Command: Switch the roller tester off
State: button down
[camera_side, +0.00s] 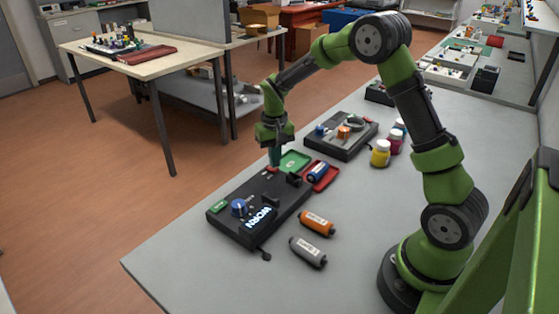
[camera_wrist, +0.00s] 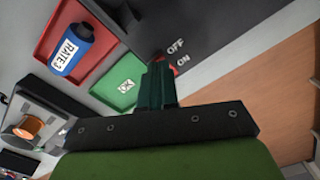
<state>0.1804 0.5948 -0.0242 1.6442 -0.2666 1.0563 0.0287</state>
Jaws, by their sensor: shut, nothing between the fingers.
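The roller tester (camera_side: 240,188) is a dark flat box on the grey table, with a blue knob (camera_side: 239,207) and a display (camera_side: 262,218) reading "WORN". In the wrist view its dark top (camera_wrist: 150,25) carries OFF and ON labels beside a small red switch (camera_wrist: 174,71), mostly hidden behind my fingers. Which way the switch is set cannot be told. My gripper (camera_side: 274,163) is shut and empty, pointing down at the tester's far end, close over the switch. In the wrist view the teal fingertips (camera_wrist: 157,68) cover part of the switch; contact cannot be told.
A green tray (camera_side: 294,161) and a red tray (camera_side: 329,181) holding a blue cartridge (camera_side: 317,172) sit beside the tester. An orange cartridge (camera_side: 317,223) and a grey cartridge (camera_side: 308,252) lie in front. Another dark device (camera_side: 342,147) and bottles (camera_side: 380,153) stand behind.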

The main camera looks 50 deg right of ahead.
jog(key=shift+f, duration=0.6)
jog(key=shift+r, duration=3.55)
jog(key=s+a+r+t, duration=0.2)
jog(key=s+a+r, duration=0.2)
jog(key=s, duration=0.3)
jog(key=s+a+r+n+t+y, duration=0.1)
jog(key=s+a+r+t, duration=0.1)
jog(key=s+a+r, duration=0.2)
jog(key=s+a+r+n+t+y, duration=0.1)
jog(key=s+a+r+t, duration=0.2)
jog(key=s, duration=0.7)
jog(key=shift+s+a+r, duration=0.15)
jog(key=shift+a+r, duration=0.5)
jog(key=shift+r, duration=0.25)
